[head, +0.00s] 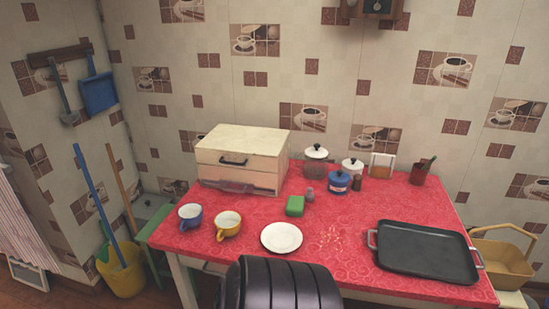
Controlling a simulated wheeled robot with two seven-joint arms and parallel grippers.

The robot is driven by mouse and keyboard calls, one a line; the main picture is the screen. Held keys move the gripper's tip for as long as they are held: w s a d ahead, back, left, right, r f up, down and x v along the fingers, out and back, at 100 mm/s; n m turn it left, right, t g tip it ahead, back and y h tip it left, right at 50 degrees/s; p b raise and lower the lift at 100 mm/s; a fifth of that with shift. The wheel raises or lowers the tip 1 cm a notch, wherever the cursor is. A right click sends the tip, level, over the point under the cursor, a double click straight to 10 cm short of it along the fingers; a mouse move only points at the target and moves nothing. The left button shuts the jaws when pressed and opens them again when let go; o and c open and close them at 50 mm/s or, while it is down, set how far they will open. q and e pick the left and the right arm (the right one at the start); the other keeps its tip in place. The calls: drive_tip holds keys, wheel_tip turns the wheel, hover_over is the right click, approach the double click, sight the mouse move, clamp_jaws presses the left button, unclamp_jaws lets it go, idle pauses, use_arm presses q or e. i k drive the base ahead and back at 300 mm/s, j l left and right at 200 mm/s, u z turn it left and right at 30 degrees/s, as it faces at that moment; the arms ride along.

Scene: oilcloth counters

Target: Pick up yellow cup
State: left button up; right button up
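In the head view, the yellow cup (228,224) stands upright on the red oilcloth counter (340,212), toward its left front. Its inside is pale and its handle points to the front left. A blue cup (190,216) stands just left of it, and a white plate (281,237) lies to its right. Neither of my grippers shows in this view.
A bread box (243,160) stands behind the cups, with a green block (295,205) to its right front. A black tray (427,250) covers the right front.

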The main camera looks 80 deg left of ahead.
sight(228, 224)
drive_tip(key=u, duration=3.25)
drive_tip(key=i+j+z, duration=0.1)
drive_tip(key=z, duration=0.25)
drive_tip(key=j+z, duration=0.4)
drive_tip(key=i+j+z, duration=0.15)
drive_tip(key=z, duration=0.2)
